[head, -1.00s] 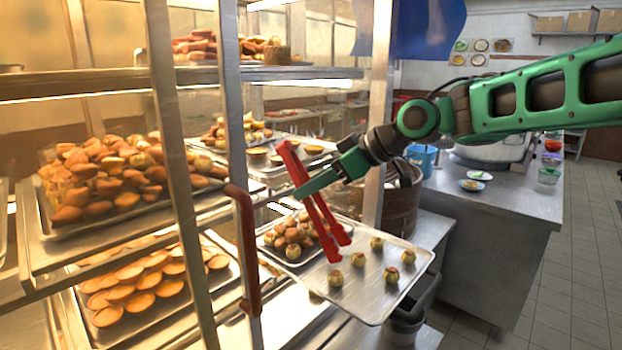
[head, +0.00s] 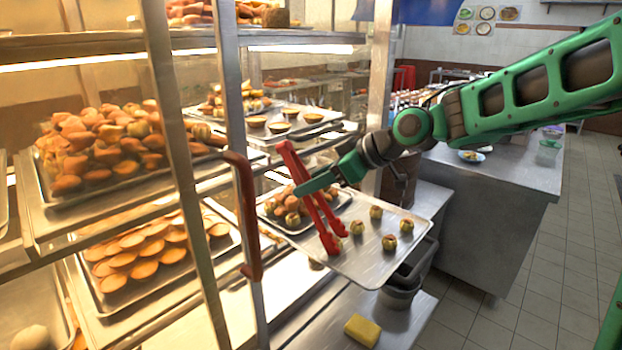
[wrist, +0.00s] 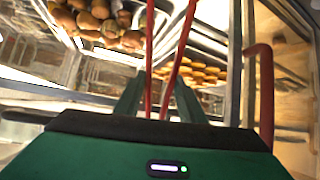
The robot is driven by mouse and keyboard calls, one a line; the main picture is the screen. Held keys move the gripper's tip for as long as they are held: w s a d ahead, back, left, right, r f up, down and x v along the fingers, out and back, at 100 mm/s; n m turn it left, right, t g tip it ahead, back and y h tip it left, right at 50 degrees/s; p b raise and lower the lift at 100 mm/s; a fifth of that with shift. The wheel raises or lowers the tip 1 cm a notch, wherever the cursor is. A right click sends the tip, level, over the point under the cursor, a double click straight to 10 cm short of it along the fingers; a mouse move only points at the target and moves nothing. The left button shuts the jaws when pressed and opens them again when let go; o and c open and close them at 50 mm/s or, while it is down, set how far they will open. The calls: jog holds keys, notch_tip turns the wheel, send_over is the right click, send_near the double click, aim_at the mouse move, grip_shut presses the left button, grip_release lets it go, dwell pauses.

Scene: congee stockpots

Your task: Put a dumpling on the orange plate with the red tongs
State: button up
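My gripper (head: 318,183) is shut on the red tongs (head: 318,212) near the middle of their length; the tongs also show between my fingers in the wrist view (wrist: 150,72). The tongs point down, with tips slightly apart, at the left part of a metal tray (head: 365,268). I see no orange plate in these views.
A metal shelf rack with bread trays fills the left; its upright (head: 232,150) and red handle (head: 246,215) stand close to the tongs. A yellow sponge (head: 362,330) lies on the lower counter. A steel counter (head: 500,210) stands at the right, with clear floor beyond it.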

jog(key=shift+f, duration=0.1)
grip_shut()
notch_tip(320, 180, up, 12)
dwell(1.1)
